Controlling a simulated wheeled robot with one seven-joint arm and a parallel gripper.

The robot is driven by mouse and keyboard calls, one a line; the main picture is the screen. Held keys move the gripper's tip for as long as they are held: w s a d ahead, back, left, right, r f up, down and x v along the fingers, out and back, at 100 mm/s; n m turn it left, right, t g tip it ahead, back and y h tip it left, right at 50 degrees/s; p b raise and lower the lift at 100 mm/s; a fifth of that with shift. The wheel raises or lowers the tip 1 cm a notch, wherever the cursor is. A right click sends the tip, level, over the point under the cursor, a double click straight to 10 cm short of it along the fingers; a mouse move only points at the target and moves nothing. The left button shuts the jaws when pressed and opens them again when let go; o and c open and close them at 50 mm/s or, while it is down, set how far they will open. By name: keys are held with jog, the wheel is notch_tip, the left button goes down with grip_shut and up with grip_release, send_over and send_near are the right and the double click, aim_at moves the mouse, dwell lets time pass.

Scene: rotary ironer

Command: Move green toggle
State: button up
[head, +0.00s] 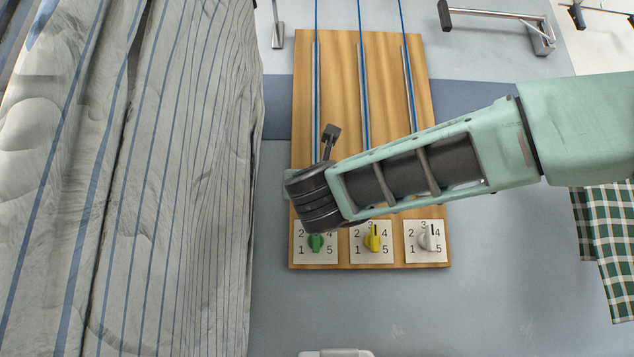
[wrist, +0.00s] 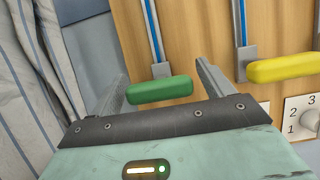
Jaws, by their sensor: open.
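In the wrist view, the green toggle (wrist: 160,90) is a rounded bar on a grey slider on the leftmost blue-lined track of a wooden board. My gripper (wrist: 162,71) is open, with one finger to the left of the green bar and one to its right. The bar lies across the gap between them; I cannot tell whether either finger touches it. In the head view, my arm hides the toggle and my fingers. A green knob (head: 316,243) on a dial numbered 1 to 5 sits at the board's lower left.
A yellow toggle (wrist: 285,67) is close to the right of my gripper. The wooden board (head: 337,100) also carries a yellow knob (head: 372,238) and a white knob (head: 427,237). Striped cloth (head: 180,190) hangs on the left. A checkered cloth (head: 608,235) hangs at the far right.

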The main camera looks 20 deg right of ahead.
jog(key=v, duration=1.7)
jog(key=shift+s+f, duration=0.1)
jog(key=shift+s, duration=0.1)
